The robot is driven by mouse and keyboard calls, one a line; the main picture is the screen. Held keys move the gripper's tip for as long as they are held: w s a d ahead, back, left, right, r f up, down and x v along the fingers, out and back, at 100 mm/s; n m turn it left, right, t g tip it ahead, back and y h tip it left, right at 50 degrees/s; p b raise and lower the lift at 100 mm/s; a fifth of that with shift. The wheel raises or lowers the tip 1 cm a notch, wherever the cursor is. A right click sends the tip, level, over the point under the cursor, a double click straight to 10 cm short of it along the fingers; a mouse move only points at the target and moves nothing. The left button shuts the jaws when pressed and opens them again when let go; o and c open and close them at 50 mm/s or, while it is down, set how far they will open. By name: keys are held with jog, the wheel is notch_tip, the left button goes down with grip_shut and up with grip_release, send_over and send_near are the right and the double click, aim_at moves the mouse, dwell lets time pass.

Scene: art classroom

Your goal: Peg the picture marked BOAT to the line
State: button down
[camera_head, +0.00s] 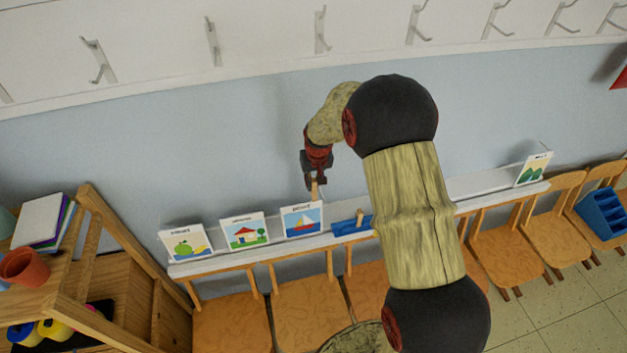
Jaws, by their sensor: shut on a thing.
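The picture with a sailboat (302,219) stands on a narrow white ledge (225,262) along the wall. Its lettering is too small to read surely. My gripper (315,182) points down just above the top edge of this picture. It is shut on a small tan wooden piece, which looks like a clothes peg (315,191). I cannot tell whether the peg touches the card. A blue tray (345,228) sits on the ledge just right of the boat picture, partly behind my arm. I cannot make out the line.
Pictures of fruit (187,245) and a house (245,232) stand left of the boat picture; a mountain picture (534,169) stands far right. Wooden chairs (508,250) line the ledge. A wooden shelf (120,270) is at left; coat hooks (321,30) are above.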

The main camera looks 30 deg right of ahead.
aim_at(314, 190)
jog(key=shift+s+a+f+b, duration=0.1)
jog(key=shift+s+f+b, duration=0.1)
jog(key=shift+f+b, duration=0.9)
jog(key=shift+s+f+b, duration=0.2)
jog(key=shift+f+b, duration=0.3)
jog(key=shift+f, duration=1.05)
jog(key=c, duration=1.7)
grip_release()
jog(key=shift+c, duration=0.2)
jog(key=shift+o, duration=1.2)
jog(key=shift+p+v, duration=1.7)
jog(key=shift+v, duration=1.8)
